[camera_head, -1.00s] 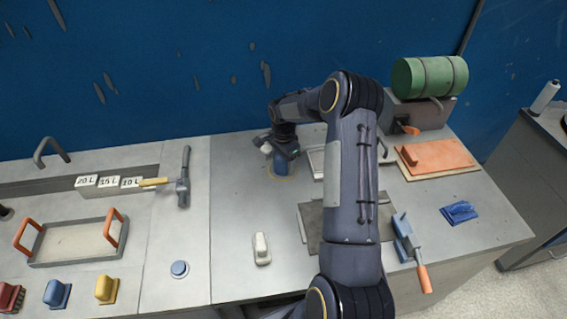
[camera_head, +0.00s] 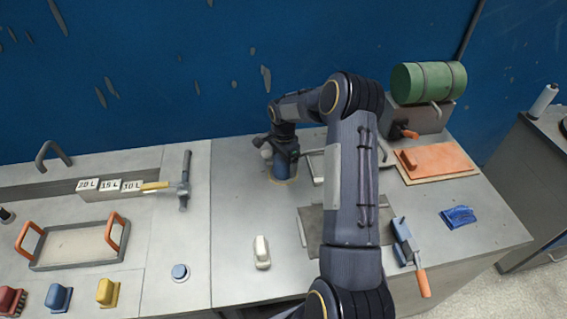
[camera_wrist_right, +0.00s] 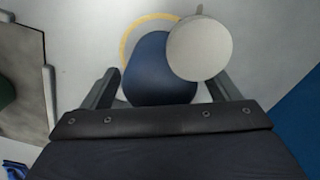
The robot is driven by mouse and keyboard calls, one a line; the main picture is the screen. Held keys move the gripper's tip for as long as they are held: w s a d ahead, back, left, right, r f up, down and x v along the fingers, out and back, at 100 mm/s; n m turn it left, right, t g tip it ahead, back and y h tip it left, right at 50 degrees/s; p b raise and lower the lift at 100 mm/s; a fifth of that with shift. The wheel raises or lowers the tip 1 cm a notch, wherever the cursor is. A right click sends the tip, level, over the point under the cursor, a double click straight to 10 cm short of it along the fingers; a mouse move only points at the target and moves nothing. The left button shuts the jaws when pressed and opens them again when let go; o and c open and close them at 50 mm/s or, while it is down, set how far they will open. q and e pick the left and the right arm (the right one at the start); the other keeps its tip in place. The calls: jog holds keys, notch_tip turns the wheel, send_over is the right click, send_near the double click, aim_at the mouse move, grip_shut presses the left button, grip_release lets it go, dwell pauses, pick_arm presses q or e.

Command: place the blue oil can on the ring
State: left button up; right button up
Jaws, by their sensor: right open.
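The blue oil can (camera_head: 281,169) stands at the back of the worktop, partly hidden by my right gripper (camera_head: 286,158). In the right wrist view the can's blue body (camera_wrist_right: 150,72) lies between the two spread fingers of this gripper (camera_wrist_right: 165,80). A pale round disc (camera_wrist_right: 199,49) covers part of the can there. The tan-yellow ring (camera_wrist_right: 133,35) shows as an arc around the can's far left side, so the can is over or on it. Whether the can's base sits flat and centred is hidden. My left gripper is not in view.
A hammer (camera_head: 184,182), a white-handled block (camera_head: 262,252) and a blue button (camera_head: 180,272) lie to the left. The worktop left of the can is clear.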

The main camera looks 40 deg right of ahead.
notch_tip(320, 180, up, 8)
jog(key=p, duration=0.3)
jog(key=shift+r+p, duration=0.1)
jog(key=shift+p, duration=0.2)
jog(key=shift+r, duration=1.2)
jog(key=s+a+r+n+t+y, duration=0.1)
jog(key=s+a+r+n, duration=0.35)
jog(key=r, duration=0.35)
jog(key=s+a+r+n+t, duration=0.2)
jog(key=s+a+r+n, duration=0.1)
jog(key=s+a+r, duration=0.35)
jog(key=s+a+n+t+y, duration=0.2)
jog(key=s+a+n, duration=0.7)
jog(key=s, duration=0.8)
jog(key=a, duration=0.3)
jog(key=shift+s+r+t+y, duration=0.25)
jog(key=shift+s+t+y, duration=0.05)
jog(key=shift+y, duration=0.1)
jog(key=shift+a, duration=0.1)
